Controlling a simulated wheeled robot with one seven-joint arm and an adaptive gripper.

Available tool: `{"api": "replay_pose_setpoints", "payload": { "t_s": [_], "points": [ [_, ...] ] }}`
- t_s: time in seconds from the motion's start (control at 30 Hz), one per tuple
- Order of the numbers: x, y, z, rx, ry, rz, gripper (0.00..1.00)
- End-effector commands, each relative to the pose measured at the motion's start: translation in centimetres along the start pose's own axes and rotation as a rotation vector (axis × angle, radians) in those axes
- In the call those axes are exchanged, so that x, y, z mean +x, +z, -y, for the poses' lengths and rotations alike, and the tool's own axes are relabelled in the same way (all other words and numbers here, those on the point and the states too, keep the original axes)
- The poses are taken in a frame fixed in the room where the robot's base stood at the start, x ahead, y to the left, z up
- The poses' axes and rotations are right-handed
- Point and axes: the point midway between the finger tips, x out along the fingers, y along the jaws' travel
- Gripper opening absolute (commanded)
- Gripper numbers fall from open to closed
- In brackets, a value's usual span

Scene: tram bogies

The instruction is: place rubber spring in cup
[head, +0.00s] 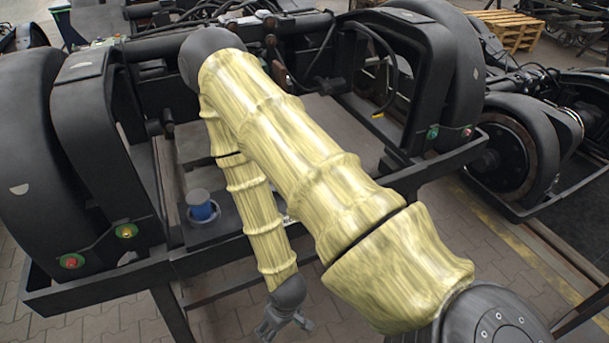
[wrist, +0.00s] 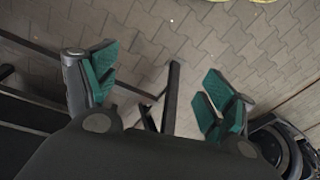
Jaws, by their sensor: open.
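A blue cylinder with a grey top (head: 201,206), which looks like the rubber spring, stands upright on a dark flat plate (head: 222,227) on the bogie frame. A darker round rim shows at its foot; I cannot tell whether this is a cup. My gripper (head: 283,327) is below and to the right of it in the head view, apart from it, past the frame's front beam. In the wrist view my gripper (wrist: 160,96) is open and empty, its green pads wide apart above paving. Neither the spring nor a cup can be made out in the wrist view.
The bogie's front beam (head: 95,287) crosses below the plate. Dark wheel covers (head: 35,165) rise at left and right. My arm hides part of the frame's middle. A second bogie (head: 545,135) and a wooden pallet (head: 508,30) stand at the right. Paving in front is clear.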

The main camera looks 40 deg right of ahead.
Motion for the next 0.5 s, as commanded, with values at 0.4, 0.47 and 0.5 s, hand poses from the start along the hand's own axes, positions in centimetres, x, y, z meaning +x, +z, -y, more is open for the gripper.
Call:
{"api": "replay_pose_setpoints", "payload": {
  "t_s": [0.4, 0.47, 0.5],
  "points": [
    [1.1, 8.9, -1.6, 0.053, 0.102, 0.091, 0.84],
    [1.1, 8.9, -1.6, 0.053, 0.102, 0.091, 0.84],
    [1.1, 8.9, -1.6, 0.053, 0.102, 0.091, 0.84]
  ]
}}
